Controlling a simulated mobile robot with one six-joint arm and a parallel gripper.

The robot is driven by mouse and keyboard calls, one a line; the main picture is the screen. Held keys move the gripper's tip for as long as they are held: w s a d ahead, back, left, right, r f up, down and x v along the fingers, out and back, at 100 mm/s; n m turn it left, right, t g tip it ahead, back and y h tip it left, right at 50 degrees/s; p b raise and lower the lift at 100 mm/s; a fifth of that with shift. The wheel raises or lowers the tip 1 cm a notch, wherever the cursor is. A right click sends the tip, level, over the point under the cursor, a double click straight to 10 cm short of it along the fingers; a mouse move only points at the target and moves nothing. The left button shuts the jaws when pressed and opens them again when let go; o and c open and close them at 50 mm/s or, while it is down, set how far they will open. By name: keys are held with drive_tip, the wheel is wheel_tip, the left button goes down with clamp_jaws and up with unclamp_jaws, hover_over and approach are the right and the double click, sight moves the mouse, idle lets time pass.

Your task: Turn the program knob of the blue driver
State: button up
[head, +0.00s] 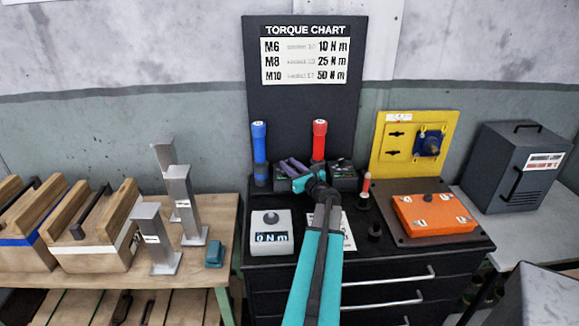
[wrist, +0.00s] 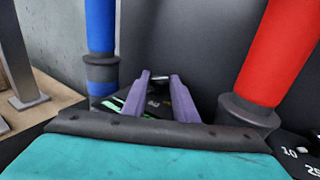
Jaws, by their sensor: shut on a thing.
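The blue driver (head: 259,148) stands upright in a dark holder at the back of the black cabinet, left of the red driver (head: 319,140). It also shows in the wrist view (wrist: 101,30). My gripper (head: 291,167) is low between the two drivers. Its purple fingers (wrist: 159,77) are closed on the program knob (wrist: 160,78), of which only a small pale edge shows between the tips. The dark dial face (wrist: 157,103) with green marks shows between the fingers. The setting of the knob cannot be read.
The red driver's dial (wrist: 295,150) is close on the right. A grey "0 Nm" meter (head: 270,236) stands in front. An orange box (head: 435,214) and a yellow panel (head: 388,150) are at the right. A torque chart board (head: 305,105) stands behind.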

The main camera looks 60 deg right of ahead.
drive_tip(key=shift+d+n+t+y, duration=0.3)
drive_tip(key=shift+n+y, duration=0.2)
drive_tip(key=shift+y, duration=0.2)
drive_tip(key=shift+s, duration=0.1)
drive_tip(key=shift+a, duration=0.1)
drive_tip(key=o, duration=0.9)
drive_tip(key=shift+o, duration=0.2)
drive_tip(key=b+v, duration=0.3)
drive_tip(key=v, duration=0.7)
drive_tip(key=shift+s, duration=0.4)
drive_tip(key=shift+s+a, duration=0.25)
drive_tip(key=shift+s, duration=0.35)
drive_tip(key=shift+r, duration=0.1)
